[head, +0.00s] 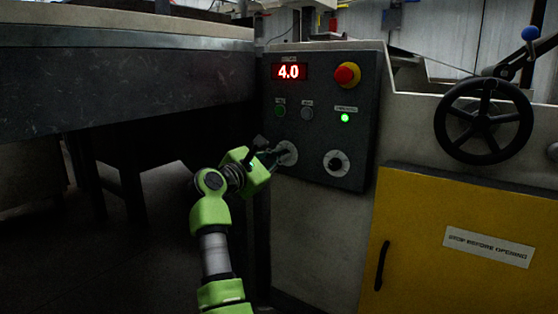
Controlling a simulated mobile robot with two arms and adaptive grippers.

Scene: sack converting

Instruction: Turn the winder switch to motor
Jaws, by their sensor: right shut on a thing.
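A dark control panel (318,168) stands on the face of a grey machine. It carries two round dials low down. My right gripper (278,155) is at the left dial (291,154) and is shut on its knob, which the fingers mostly hide. The right dial (336,163) has a black knob on a pale plate and stands free. The lettering around both dials is too small to read, so I cannot tell which setting either knob points to. My left gripper is not in view.
Above the dials are a red "4.0" display (288,72), a red stop button (346,75) on yellow, small buttons and a lit green lamp (345,118). A black handwheel (483,120) and yellow door (440,245) are right. A table (130,85) juts in at left.

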